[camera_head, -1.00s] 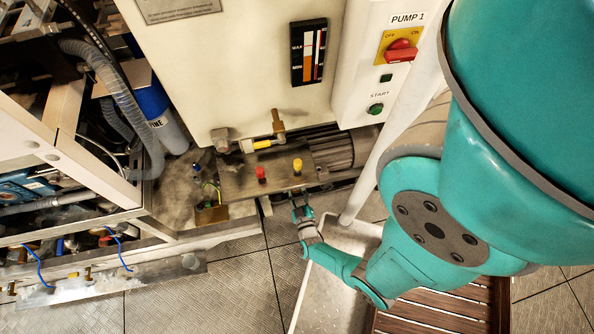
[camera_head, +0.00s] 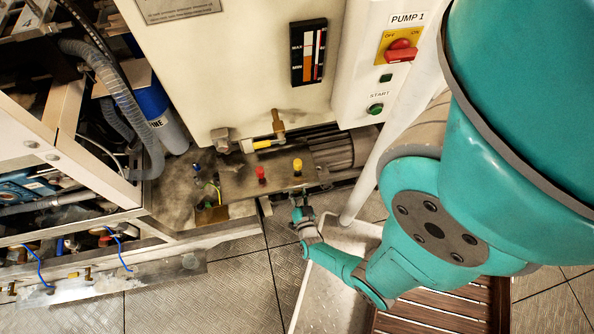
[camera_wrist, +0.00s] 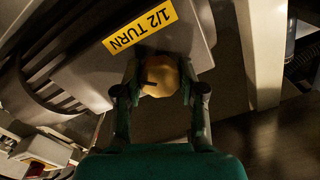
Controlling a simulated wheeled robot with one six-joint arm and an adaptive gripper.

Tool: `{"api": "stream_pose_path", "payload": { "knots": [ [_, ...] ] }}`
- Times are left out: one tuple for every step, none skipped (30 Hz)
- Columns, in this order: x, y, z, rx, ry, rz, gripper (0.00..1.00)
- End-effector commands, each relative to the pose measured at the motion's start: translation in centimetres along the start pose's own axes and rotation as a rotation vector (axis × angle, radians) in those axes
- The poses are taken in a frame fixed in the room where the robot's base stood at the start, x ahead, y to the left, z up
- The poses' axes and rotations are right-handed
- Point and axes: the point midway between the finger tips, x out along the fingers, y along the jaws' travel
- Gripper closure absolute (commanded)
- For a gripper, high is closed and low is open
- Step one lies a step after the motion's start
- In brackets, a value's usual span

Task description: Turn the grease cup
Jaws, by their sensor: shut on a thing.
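The grease cup (camera_wrist: 158,76) is a round, brass-coloured knob with a small dark mark on its left side, in the upper middle of the wrist view. My gripper (camera_wrist: 160,84) has one finger on each side of it and is shut on it. A yellow label (camera_wrist: 140,27) reading "1/2 TURN" sits on the grey housing just above the cup. In the head view my gripper (camera_head: 300,200) is at the front edge of the pump's metal plate (camera_head: 238,182); I cannot make out the cup there.
A red cap (camera_head: 261,173) and a yellow cap (camera_head: 297,165) stand on the plate close to my gripper. A ribbed motor (camera_head: 330,150) lies behind. A white pipe (camera_head: 362,185) runs to the right of my gripper. A white tray (camera_head: 325,290) is on the floor below.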

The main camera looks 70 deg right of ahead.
Motion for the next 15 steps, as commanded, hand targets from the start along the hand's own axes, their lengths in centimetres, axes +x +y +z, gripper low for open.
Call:
{"api": "stream_pose_path", "payload": {
  "knots": [
    [0.00,0.01,0.03,0.044,-0.001,0.000,0.95],
    [0.00,0.01,0.03,0.073,-0.001,0.000,0.95],
    [0.00,0.01,0.03,0.111,-0.001,0.000,0.95],
    [0.00,0.01,0.03,0.139,-0.001,0.000,0.95],
    [0.00,0.01,0.03,0.168,-0.001,0.000,0.95],
    [0.00,0.01,0.03,0.206,-0.001,0.000,0.95],
    [0.00,0.01,0.03,0.234,-0.001,0.000,0.95],
    [0.00,0.02,0.03,0.263,-0.001,0.000,0.95],
    [0.00,0.01,0.03,0.301,-0.001,0.001,0.95],
    [0.00,0.02,0.04,0.329,-0.001,0.001,0.95],
    [0.00,0.02,0.04,0.357,-0.001,0.001,0.95],
    [0.00,0.02,0.04,0.395,-0.001,0.001,0.95],
    [0.00,0.02,0.04,0.422,-0.001,0.001,0.95],
    [0.00,0.02,0.04,0.449,-0.001,0.001,0.95],
    [0.00,0.02,0.04,0.485,-0.001,0.001,0.95]
  ]
}}
